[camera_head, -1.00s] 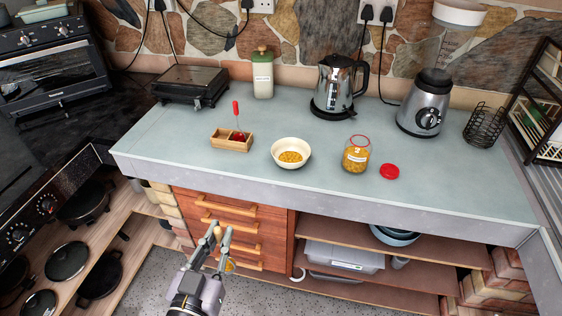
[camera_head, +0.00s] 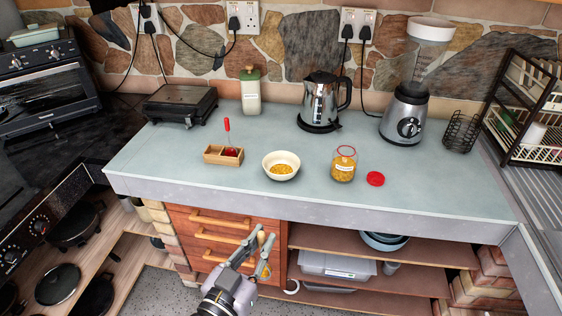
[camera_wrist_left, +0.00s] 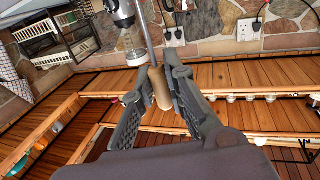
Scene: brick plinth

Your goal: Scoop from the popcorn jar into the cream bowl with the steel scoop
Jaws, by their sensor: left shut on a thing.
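The popcorn jar (camera_head: 344,166) is clear glass with a red rim, stands open on the counter and holds yellow kernels. The cream bowl (camera_head: 270,163) stands left of it with yellow kernels inside. My left gripper (camera_head: 264,243) is in front of the counter, below its top edge, shut on the steel scoop. The scoop's wooden handle (camera_wrist_left: 160,90) is between the fingers in the left wrist view, with its steel shaft running up. My right gripper is not in view.
The red lid (camera_head: 375,179) lies right of the jar. A wooden box (camera_head: 222,155) with a red-handled tool is left of the bowl. A kettle (camera_head: 320,102), blender (camera_head: 404,117) and canister (camera_head: 250,92) stand behind. The counter's front edge (camera_head: 330,212) is close to my gripper.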

